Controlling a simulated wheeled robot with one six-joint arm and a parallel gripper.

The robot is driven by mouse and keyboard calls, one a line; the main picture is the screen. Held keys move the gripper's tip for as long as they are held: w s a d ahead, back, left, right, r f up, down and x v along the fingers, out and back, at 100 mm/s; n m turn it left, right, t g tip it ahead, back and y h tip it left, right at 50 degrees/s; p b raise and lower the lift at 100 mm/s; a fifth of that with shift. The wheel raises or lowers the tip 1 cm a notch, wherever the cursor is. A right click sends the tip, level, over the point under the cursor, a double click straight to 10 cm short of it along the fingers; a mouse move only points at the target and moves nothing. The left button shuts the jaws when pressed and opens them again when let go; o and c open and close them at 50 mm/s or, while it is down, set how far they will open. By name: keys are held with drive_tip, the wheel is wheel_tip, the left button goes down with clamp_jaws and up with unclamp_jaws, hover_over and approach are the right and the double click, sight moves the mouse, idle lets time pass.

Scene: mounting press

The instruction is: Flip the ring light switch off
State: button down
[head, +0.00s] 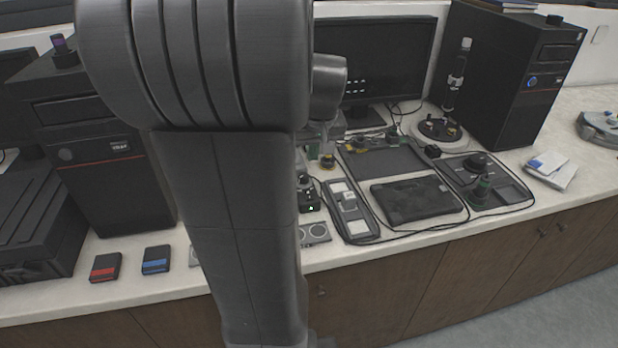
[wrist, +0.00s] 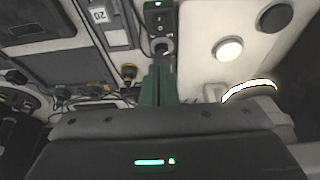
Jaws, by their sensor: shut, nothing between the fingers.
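A small dark switch box (wrist: 158,18) with a lit green lamp is at the top middle of the wrist view. A round grey part (wrist: 162,47) shows at its near end. The box also shows in the head view (head: 307,194), just right of my arm, with its green lamp lit. My gripper (wrist: 158,72) has green fingers, shut and empty, their tips pointing towards the box; I cannot tell whether they touch it. A bright white arc (wrist: 250,88), which looks like the lit ring light, is at the right of the wrist view. My arm hides the gripper in the head view.
A long grey panel (head: 349,208) lies right of the box, with a dark tray (head: 415,199) and loose cables beyond. A plate with two round discs (head: 314,233) lies at the counter's front edge. A monitor (head: 378,62) and black towers (head: 515,80) stand behind.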

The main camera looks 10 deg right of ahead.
drive_tip(key=shift+s, duration=0.1)
drive_tip(key=x, duration=1.2)
drive_tip(key=shift+s+f, duration=0.1)
drive_tip(key=shift+f, duration=0.95)
drive_tip(key=shift+f+b, duration=0.35)
drive_tip(key=shift+f, duration=0.05)
drive_tip(key=shift+r, duration=0.25)
drive_tip(key=shift+f, duration=0.1)
